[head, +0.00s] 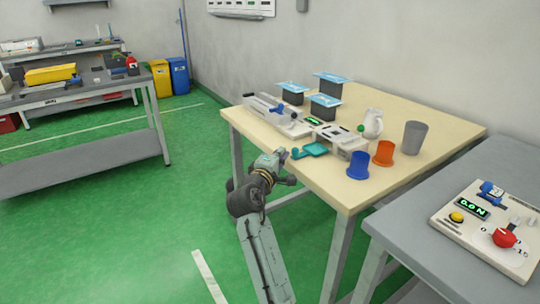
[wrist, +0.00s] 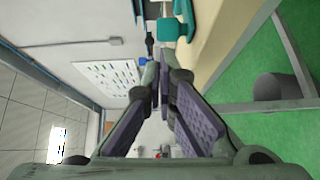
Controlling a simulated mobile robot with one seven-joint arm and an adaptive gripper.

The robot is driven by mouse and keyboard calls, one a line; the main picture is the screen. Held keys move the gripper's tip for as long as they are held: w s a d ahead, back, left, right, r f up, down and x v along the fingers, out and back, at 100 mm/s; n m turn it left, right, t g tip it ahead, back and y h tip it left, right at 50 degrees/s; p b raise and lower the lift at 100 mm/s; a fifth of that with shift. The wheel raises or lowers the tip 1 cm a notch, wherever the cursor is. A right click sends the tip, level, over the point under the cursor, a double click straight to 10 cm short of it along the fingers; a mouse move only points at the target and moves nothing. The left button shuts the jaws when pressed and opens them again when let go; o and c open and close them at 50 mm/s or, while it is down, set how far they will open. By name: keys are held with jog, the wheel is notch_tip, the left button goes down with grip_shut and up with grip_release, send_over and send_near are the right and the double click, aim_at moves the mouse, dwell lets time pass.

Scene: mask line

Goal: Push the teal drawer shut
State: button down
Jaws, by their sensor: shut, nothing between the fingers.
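The teal drawer (head: 315,149) sticks out from the left side of a low white and grey unit (head: 343,140) on the beige table, near its front edge. A small teal knob or handle shows at its outer end. My gripper (head: 283,152) is at the table's front left edge, just left of that handle; I cannot tell whether they touch. In the wrist view my gripper (wrist: 160,78) has its fingers together and empty. Teal parts of the drawer (wrist: 168,29) show beyond the fingertips, near the top.
On the table (head: 430,118) stand a blue cup (head: 358,166), an orange cup (head: 383,154), a grey cup (head: 415,138) and a white jug (head: 373,124). Black boxes with light-blue tops (head: 324,107) stand behind. A grey bench (head: 400,225) with a control panel (head: 485,228) is at right.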

aim_at(293, 150)
jog(key=shift+w+d+f, duration=0.1)
jog(key=shift+w+d, duration=0.05)
jog(key=shift+d, duration=0.15)
jog(key=shift+w+d, duration=0.1)
jog(key=w+d, duration=0.2)
jog(key=d, duration=0.1)
jog(key=shift+w+d, duration=0.3)
jog(key=shift+a, duration=0.1)
